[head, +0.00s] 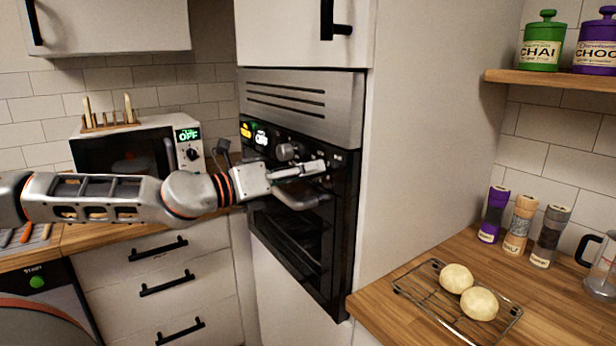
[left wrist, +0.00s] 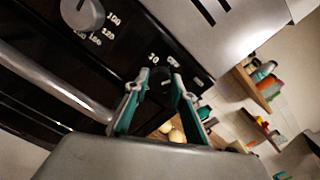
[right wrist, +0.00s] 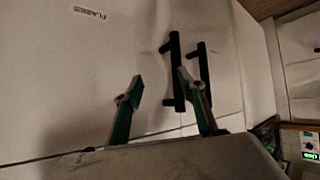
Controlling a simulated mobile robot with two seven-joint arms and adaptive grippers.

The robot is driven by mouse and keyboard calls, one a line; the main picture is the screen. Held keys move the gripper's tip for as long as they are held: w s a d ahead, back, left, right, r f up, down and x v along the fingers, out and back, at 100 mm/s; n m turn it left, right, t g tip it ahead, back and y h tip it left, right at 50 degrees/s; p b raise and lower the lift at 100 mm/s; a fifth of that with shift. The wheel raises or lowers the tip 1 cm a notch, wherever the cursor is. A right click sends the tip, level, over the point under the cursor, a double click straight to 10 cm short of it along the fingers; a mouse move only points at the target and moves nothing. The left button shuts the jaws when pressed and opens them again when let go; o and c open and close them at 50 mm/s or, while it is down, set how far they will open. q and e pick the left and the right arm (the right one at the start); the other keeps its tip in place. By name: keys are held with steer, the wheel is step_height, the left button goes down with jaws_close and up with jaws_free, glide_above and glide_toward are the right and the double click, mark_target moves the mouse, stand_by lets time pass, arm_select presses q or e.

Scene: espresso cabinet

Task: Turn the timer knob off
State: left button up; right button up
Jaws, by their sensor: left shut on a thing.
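My left gripper (head: 326,165) is at the panel's right end. In the left wrist view its fingers (left wrist: 159,84) are shut around the dark timer knob (left wrist: 158,90), with small printed numbers beside it. The knob's mark is hidden. My right gripper (right wrist: 162,88) is open and empty, facing a pale cabinet front.
The oven's bar handle (head: 305,200) lies just below the panel. A microwave (head: 125,150) stands to the left. A rack with two buns (head: 468,290) is on the right counter. Black cabinet handles (right wrist: 176,72) are close to my right gripper.

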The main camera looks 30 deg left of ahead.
mark_target(323, 121)
arm_select(q)
steer(key=n, duration=0.5)
steer(key=shift+b, duration=0.4)
stand_by(0.3)
steer(key=o, duration=1.1)
step_height(323, 121, up, 9)
steer(key=shift+d+f, duration=0.1)
steer(key=shift+r, duration=0.65)
